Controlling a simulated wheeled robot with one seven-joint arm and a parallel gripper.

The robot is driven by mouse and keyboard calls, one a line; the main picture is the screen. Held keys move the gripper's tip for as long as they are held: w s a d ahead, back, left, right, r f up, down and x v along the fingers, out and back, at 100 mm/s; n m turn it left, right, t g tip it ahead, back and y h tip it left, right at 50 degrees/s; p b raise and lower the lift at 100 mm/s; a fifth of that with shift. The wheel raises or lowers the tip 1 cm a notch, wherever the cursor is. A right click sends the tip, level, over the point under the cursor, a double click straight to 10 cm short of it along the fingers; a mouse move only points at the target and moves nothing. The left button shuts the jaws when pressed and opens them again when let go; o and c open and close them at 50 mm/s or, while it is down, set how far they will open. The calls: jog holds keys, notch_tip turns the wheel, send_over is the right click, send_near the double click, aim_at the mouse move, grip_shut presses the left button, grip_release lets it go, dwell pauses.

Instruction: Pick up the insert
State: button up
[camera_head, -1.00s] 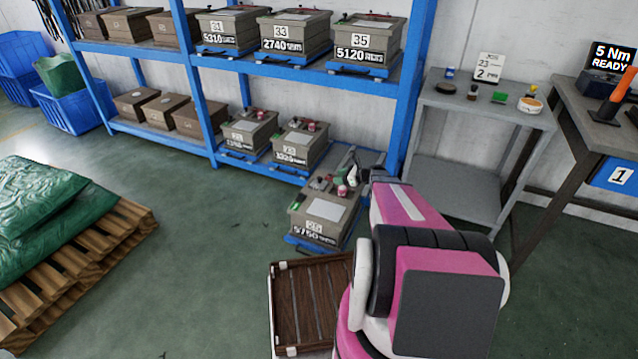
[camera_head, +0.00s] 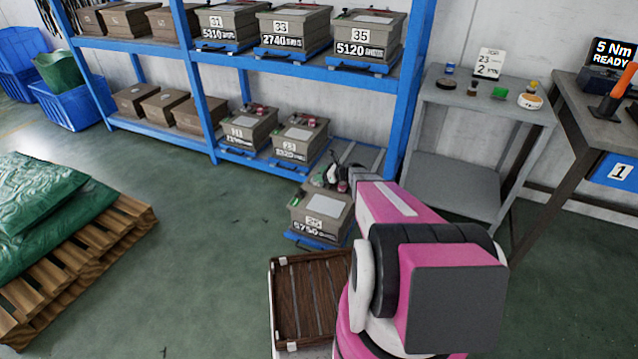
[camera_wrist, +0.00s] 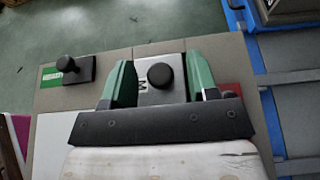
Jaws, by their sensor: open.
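In the wrist view, a black round knob (camera_wrist: 160,76) stands on a grey plate (camera_wrist: 157,97) marked with a dark letter, on the beige mould box. My gripper (camera_wrist: 160,72) is open, its green fingers on either side of this knob and plate. I cannot tell whether they touch. A second knobbed insert (camera_wrist: 68,70) with a green label lies to the left. A red patch (camera_wrist: 230,91) shows right of the fingers, partly hidden. In the head view, my gripper is over the back of the mould box (camera_head: 318,229) on the low pulled-out tray, partly hidden by my arm.
The blue rack (camera_head: 250,65) with several mould boxes stands behind. A wooden slatted crate (camera_head: 278,310) is in front of the pulled-out box. A grey side table (camera_head: 465,105) stands to the right. Open floor lies to the left.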

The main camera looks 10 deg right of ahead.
grip_shut()
jog(key=shift+r, duration=0.1)
